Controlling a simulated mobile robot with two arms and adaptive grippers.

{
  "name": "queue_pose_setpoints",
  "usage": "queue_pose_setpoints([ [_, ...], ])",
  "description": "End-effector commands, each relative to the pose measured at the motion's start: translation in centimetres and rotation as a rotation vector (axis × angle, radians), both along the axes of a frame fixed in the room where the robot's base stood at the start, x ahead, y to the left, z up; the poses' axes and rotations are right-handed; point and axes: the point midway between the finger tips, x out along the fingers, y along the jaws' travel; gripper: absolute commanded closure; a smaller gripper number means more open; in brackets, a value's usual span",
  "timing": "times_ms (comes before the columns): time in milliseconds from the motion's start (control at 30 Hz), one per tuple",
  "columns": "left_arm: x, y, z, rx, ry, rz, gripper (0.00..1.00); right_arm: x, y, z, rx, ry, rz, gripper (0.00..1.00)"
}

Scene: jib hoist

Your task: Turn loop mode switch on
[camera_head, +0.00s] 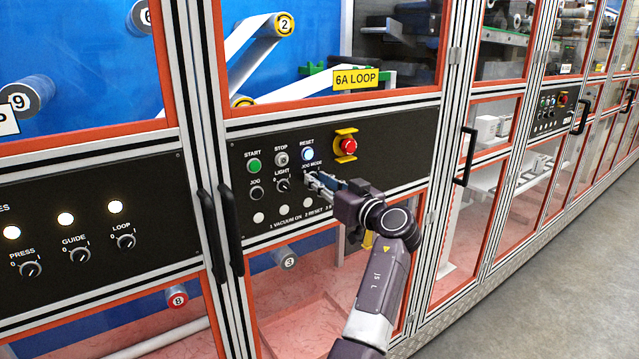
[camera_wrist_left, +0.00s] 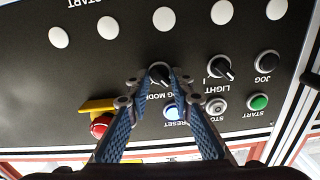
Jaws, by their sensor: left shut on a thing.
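The black control panel (camera_head: 385,157) below the yellow "6A LOOP" sign (camera_head: 357,78) carries buttons and rotary switches. My left gripper (camera_head: 312,179) reaches it from the right and is shut on the black JOG MODE knob (camera_wrist_left: 159,72), its fingers at both sides in the left wrist view. The knob is mostly hidden by the fingers in the head view; I cannot tell its setting. A knob labelled LOOP (camera_head: 126,242) is on the separate left panel, under a lit white lamp (camera_head: 115,207). My right gripper is out of view.
The LIGHT knob (camera_head: 283,185), the lit RESET button (camera_head: 307,154) and the red emergency stop (camera_head: 348,146) in its yellow guard are close to my left gripper. Black door handles (camera_head: 231,230) stand out to the left. Grey floor (camera_head: 560,260) is open at the right.

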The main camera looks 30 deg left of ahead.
Motion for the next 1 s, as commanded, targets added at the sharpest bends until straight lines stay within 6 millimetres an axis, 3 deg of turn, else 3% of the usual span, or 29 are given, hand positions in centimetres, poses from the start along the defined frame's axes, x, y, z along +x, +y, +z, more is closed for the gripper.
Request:
queue_pose_setpoints([
  [433,0.1,0.0,-0.1,0.14,0.337,-0.001,1.0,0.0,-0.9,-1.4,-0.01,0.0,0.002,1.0],
  [1000,0.2,0.0,-0.2,0.346,0.843,-0.001,1.0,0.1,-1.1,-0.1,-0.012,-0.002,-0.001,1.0],
])
